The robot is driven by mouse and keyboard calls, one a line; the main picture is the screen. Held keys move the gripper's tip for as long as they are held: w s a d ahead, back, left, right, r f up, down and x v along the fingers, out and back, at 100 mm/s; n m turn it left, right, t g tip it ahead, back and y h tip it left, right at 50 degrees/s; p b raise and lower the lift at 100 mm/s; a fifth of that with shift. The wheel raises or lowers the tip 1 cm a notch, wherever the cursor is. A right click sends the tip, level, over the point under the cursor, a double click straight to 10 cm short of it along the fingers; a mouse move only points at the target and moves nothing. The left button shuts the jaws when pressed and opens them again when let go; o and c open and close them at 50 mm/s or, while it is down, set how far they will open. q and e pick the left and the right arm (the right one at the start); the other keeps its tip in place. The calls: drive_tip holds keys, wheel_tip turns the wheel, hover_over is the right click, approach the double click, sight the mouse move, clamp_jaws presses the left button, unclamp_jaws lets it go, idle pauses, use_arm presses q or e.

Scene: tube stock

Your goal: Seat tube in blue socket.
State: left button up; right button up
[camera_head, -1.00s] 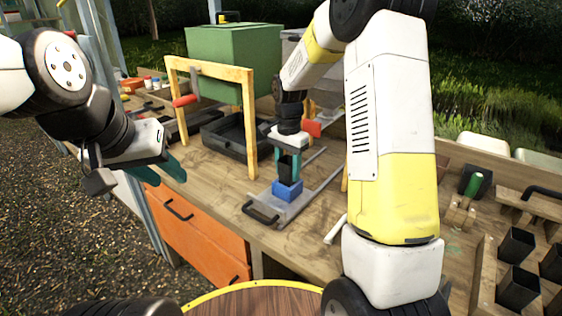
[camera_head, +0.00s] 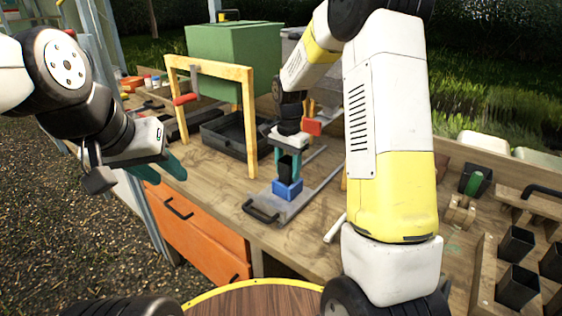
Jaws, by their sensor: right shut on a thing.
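The blue socket (camera_head: 288,190) sits on a grey metal plate (camera_head: 302,207) on the wooden bench. A dark tube (camera_head: 286,169) stands upright between the teal fingers of my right gripper (camera_head: 287,171), which is shut on it directly over the socket. The tube's lower end meets the top of the blue socket in this view; how deep it sits inside cannot be told. My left gripper (camera_head: 163,176) is off to the left, away from the socket, with its teal fingers apart and nothing between them.
A wooden frame (camera_head: 249,125) with a red handle stands left of the plate, before a black tray (camera_head: 221,135) and a green box (camera_head: 232,55). The plate has a black handle (camera_head: 261,212). Dark square cups (camera_head: 516,286) and a green-handled tool (camera_head: 473,184) are at right.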

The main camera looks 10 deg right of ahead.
idle(0.3)
drive_tip(key=o, duration=1.4)
drive_tip(key=shift+r, duration=0.1)
drive_tip(key=shift+r, duration=4.4)
